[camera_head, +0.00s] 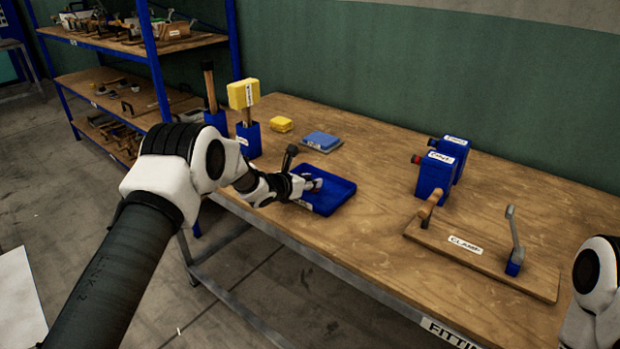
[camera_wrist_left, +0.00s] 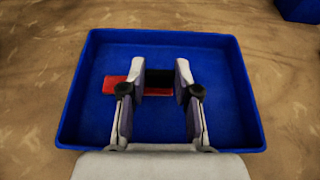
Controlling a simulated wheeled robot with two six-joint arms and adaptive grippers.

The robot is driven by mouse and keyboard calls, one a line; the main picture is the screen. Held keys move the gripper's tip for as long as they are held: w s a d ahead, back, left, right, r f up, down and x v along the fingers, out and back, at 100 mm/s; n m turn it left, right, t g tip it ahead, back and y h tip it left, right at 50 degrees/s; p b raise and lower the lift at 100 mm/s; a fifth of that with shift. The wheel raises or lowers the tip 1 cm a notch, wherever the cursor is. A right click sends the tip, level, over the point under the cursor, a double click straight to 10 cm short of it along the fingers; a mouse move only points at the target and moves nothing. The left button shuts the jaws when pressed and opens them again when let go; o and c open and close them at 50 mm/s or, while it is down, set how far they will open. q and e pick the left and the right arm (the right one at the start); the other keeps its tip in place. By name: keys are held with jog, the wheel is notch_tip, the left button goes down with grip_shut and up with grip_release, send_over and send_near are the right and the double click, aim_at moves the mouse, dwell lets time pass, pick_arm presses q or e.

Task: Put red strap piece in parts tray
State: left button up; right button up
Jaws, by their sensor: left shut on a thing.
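The blue parts tray (camera_head: 338,195) lies on the wooden table in the head view and fills much of the left wrist view (camera_wrist_left: 80,115). My left gripper (camera_head: 314,185) reaches over it from the left, with its fingertips (camera_wrist_left: 160,78) within the tray's outline. The red strap piece (camera_wrist_left: 118,85) shows beside and between the fingers, with a black part in the middle. The gripper is shut on it. The fingers hide part of the strap, and I cannot tell whether it touches the tray floor. My right gripper is out of view.
A blue pad (camera_head: 321,140) and a yellow block (camera_head: 281,124) lie behind the tray. A yellow-topped tool in a blue holder (camera_head: 249,138) stands to the left. Blue blocks (camera_head: 436,175) and a clamp board (camera_head: 480,258) are to the right. The table between is clear.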

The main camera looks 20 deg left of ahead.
pick_arm(q)
jog(key=shift+w+f, duration=0.1)
jog(key=shift+f+b, duration=0.1)
jog(key=shift+b, duration=0.25)
jog(key=o, duration=0.9)
jog(key=shift+r+p, duration=0.35)
jog(key=shift+p, duration=0.05)
jog(key=shift+s+a, duration=0.15)
jog(key=shift+s, duration=0.25)
jog(key=b+v, duration=0.1)
jog(key=v, duration=1)
jog(key=shift+s+r+b, duration=0.1)
jog(key=shift+b, duration=0.3)
